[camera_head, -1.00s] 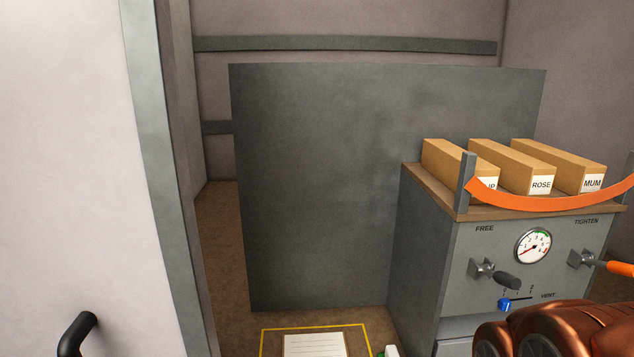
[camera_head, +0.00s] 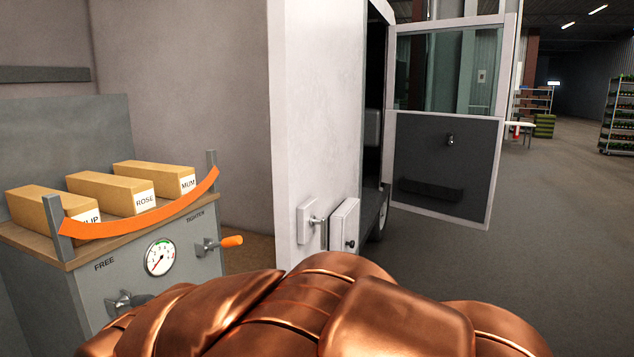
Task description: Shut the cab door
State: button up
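The cab door (camera_head: 447,165) stands wide open at the right of the vehicle. It has a white frame, a glass upper half, a dark grey inner panel, a small inside handle (camera_head: 450,139) and a dark pocket low down. The dark cab opening (camera_head: 374,120) shows left of it. My copper-coloured arm fills the bottom middle of the view, well short of the door. My gripper is not in the picture, so what its fingers do is hidden.
A white vehicle wall (camera_head: 318,120) with a latch and small box (camera_head: 343,226) stands between my arm and the cab. At left is a grey cabinet (camera_head: 150,285) with labelled cartons behind an orange strap (camera_head: 140,222). Grey floor right of the door is clear; racks stand far off.

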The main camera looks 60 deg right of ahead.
aim_at(429, 176)
jog(key=z, duration=3.3)
jog(key=i, duration=0.95)
jog(key=z, duration=0.8)
jog(key=i, duration=4.1)
jog(key=u, duration=1.9)
jog(key=i, duration=1.15)
jog(key=u, duration=0.7)
